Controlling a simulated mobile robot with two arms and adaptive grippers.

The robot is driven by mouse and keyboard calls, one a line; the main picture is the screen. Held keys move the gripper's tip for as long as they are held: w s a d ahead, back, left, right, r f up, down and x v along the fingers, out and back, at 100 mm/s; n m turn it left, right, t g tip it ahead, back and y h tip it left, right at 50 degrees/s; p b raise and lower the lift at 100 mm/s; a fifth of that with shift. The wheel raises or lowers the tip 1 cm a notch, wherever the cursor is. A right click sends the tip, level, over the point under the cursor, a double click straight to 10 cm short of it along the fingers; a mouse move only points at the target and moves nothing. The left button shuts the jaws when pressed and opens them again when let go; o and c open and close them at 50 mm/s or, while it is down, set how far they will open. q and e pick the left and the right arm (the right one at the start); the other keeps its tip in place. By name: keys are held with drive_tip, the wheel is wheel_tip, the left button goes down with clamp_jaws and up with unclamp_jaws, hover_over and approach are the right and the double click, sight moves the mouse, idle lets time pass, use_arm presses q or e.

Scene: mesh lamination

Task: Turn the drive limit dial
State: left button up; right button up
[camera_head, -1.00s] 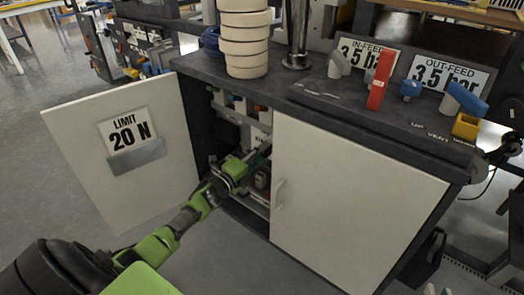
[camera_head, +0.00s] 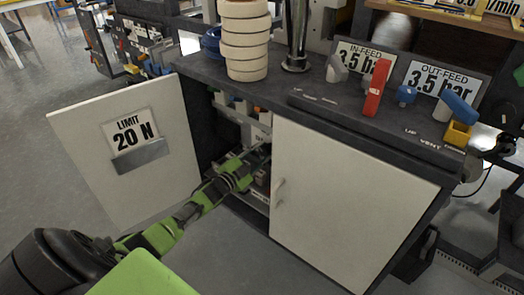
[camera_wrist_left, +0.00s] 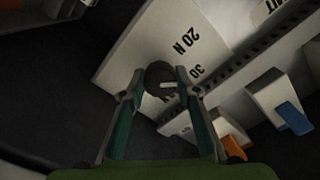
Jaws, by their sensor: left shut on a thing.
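The drive limit dial (camera_wrist_left: 160,76) is a dark round knob with a pale mark, on a light panel (camera_wrist_left: 150,45) printed "20 N" and "30" in the left wrist view. My left gripper (camera_wrist_left: 163,82) has one finger on each side of the dial and is shut on it. In the head view my left gripper (camera_head: 258,156) reaches into the open cabinet bay, and the dial cannot be made out there. A card (camera_head: 134,137) on the open left door (camera_head: 90,175) reads "LIMIT 20 N". My right gripper is not in view.
A closed white door (camera_head: 345,205) with a handle stands right of the bay. White blocks with blue (camera_wrist_left: 295,117) and orange (camera_wrist_left: 234,147) parts sit beside the dial panel. The worktop carries stacked rings (camera_head: 245,45) and a red lever (camera_head: 376,88).

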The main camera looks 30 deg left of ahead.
use_arm(q)
drive_tip(key=shift+a+n, duration=0.1)
drive_tip(key=shift+n, duration=0.4)
drive_tip(key=n, duration=0.3)
drive_tip(key=shift+n+p, duration=0.3)
drive_tip(key=shift+p, duration=0.05)
drive_tip(key=shift+f+n, duration=0.1)
drive_tip(key=shift+n, duration=1.9)
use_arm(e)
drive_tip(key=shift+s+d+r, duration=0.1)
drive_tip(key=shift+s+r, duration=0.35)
use_arm(q)
drive_tip(key=o, duration=1.1)
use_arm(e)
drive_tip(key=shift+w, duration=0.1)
